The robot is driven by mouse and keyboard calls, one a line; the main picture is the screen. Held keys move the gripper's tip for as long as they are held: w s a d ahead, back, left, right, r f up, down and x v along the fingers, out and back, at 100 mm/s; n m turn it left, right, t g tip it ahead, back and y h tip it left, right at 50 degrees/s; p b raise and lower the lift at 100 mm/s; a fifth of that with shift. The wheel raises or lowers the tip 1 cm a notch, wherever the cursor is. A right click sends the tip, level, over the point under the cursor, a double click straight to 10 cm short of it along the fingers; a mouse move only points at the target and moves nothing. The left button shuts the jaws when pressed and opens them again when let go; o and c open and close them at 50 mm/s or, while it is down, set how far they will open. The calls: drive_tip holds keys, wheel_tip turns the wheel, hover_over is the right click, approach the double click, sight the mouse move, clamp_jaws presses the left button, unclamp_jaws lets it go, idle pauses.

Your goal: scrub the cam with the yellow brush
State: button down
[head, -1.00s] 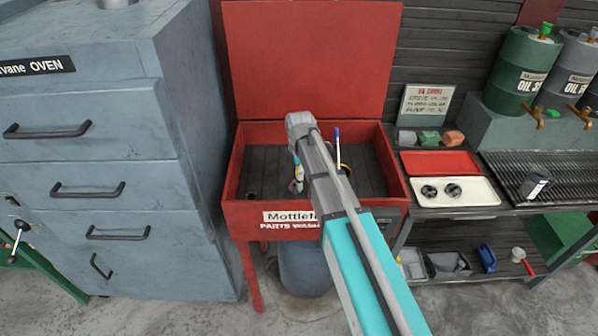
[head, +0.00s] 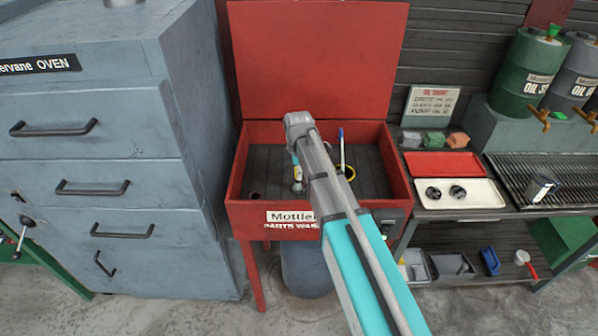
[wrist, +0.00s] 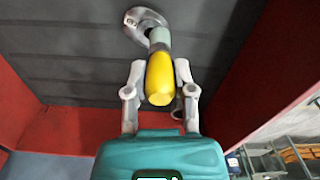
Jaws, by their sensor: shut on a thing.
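My gripper (wrist: 160,76) is shut on the yellow brush (wrist: 159,82), with one grey finger on each side of its handle. The brush's paler far end points at the cam (wrist: 140,22), a grey metal disc on the dark ribbed floor of the washer, and overlaps it in the wrist view. I cannot tell whether bristles touch it. My arm hides most of the gripper and brush there.
The red parts washer (head: 234,205) has its lid (head: 318,60) raised behind and walls around the basin. The grey oven (head: 90,160) stands left. A white tray (head: 480,203) lies right.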

drive_tip(key=shift+a, duration=0.7)
drive_tip(key=shift+d, duration=0.1)
drive_tip(key=shift+d, duration=0.75)
drive_tip(key=shift+d, duration=0.1)
drive_tip(key=shift+d+f, duration=0.1)
drive_tip(key=shift+d, duration=0.6)
drive_tip(key=shift+a, duration=0.85)
